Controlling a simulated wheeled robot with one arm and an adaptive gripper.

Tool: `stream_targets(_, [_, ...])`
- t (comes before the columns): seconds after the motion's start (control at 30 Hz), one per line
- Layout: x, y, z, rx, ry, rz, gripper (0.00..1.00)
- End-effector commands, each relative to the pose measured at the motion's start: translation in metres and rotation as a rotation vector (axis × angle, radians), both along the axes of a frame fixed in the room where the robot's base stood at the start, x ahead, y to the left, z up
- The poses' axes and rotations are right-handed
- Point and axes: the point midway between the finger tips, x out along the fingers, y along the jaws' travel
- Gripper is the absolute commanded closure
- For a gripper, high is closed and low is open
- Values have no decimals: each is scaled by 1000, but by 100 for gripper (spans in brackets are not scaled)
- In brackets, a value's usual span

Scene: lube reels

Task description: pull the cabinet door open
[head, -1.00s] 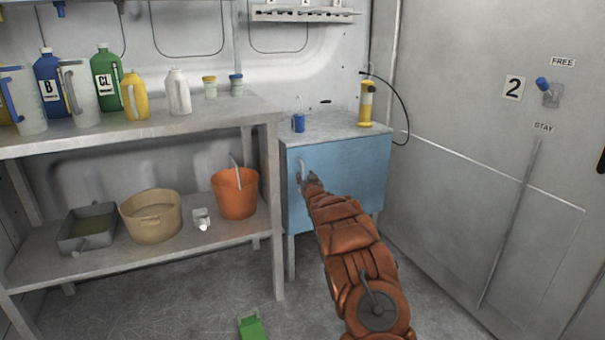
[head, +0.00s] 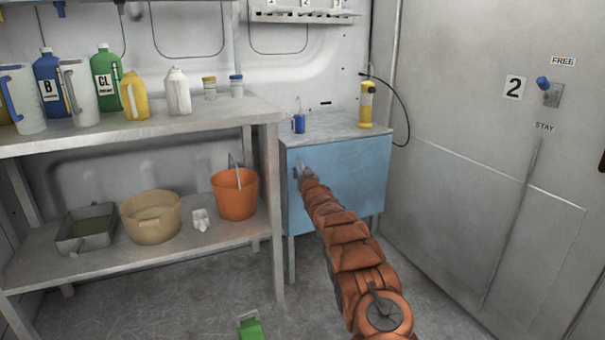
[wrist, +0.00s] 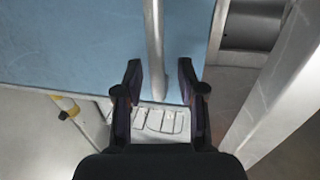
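The blue cabinet (head: 350,185) stands in the corner, and its door looks closed. A pale upright bar handle (head: 297,172) is at the door's left side. My gripper (head: 303,172) is at the handle in the head view and partly covers it. In the wrist view the handle (wrist: 154,45) runs down between the two spread fingers of my gripper (wrist: 160,78), with a gap on each side. The blue door (wrist: 70,45) fills the upper left there. I cannot tell how deep the bar sits between the fingers.
A blue mug (head: 298,123) and a yellow cylinder (head: 366,105) stand on the cabinet top. A grey shelf unit (head: 200,120) with bottles, an orange bucket (head: 235,195) and a tan tub (head: 150,217) is left of the cabinet. A grey wall panel (head: 480,190) closes the right side.

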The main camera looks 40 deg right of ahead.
Motion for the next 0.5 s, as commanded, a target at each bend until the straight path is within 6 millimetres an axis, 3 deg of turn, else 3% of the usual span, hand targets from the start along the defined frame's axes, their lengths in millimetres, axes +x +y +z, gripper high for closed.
stream_targets(0.5, [4,-5,2,-1,-2,-5,61])
